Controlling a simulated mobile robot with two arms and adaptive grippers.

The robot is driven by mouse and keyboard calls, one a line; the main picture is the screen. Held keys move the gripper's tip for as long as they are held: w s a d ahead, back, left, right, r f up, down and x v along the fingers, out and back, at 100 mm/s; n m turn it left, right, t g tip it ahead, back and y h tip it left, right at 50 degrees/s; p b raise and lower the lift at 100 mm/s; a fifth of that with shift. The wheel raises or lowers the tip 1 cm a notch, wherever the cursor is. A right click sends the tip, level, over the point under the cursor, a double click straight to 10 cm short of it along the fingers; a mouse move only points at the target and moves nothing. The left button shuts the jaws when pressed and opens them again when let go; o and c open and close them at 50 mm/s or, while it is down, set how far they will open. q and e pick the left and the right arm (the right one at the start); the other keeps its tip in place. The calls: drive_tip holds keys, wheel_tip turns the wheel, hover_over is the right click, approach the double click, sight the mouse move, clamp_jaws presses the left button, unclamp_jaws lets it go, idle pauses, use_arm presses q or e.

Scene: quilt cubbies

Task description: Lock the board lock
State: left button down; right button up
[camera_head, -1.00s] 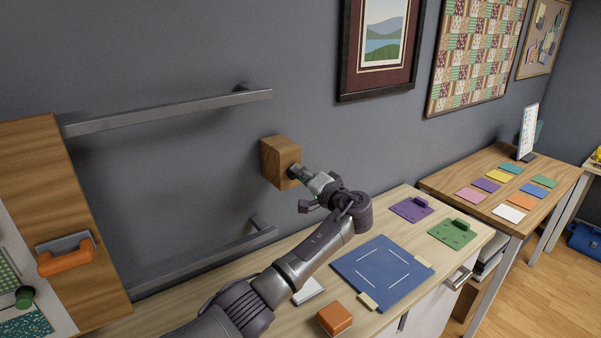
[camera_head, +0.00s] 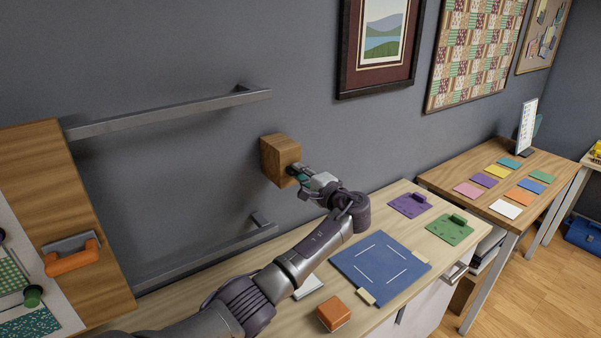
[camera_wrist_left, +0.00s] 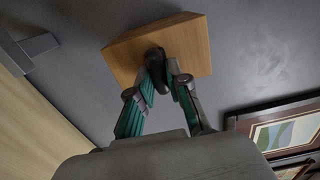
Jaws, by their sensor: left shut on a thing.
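A wooden block (camera_head: 279,158) is fixed on the grey wall, between the ends of two metal rails and the framed picture. A small dark knob or lever sits on its front face; the wrist view shows this dark knob (camera_wrist_left: 157,59) against the wooden block (camera_wrist_left: 187,44). My left gripper (camera_head: 297,173) is at the front of the block, its fingers closed around the knob. The fingers hide most of the knob, so its turn angle cannot be told. A wooden sliding board (camera_head: 55,190) with an orange handle (camera_head: 73,257) stands at the left. My right gripper is not in view.
Upper (camera_head: 170,115) and lower (camera_head: 205,257) metal rails run along the wall. Below, a wooden worktop holds a blue mat (camera_head: 380,268), an orange box (camera_head: 334,313), and purple (camera_head: 410,205) and green (camera_head: 450,229) plates. The wall between the rails is bare.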

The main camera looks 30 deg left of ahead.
use_arm(q)
drive_tip(key=c, duration=1.1)
unclamp_jaws()
drive_tip(key=v, duration=1.2)
drive_tip(key=shift+f, duration=0.1)
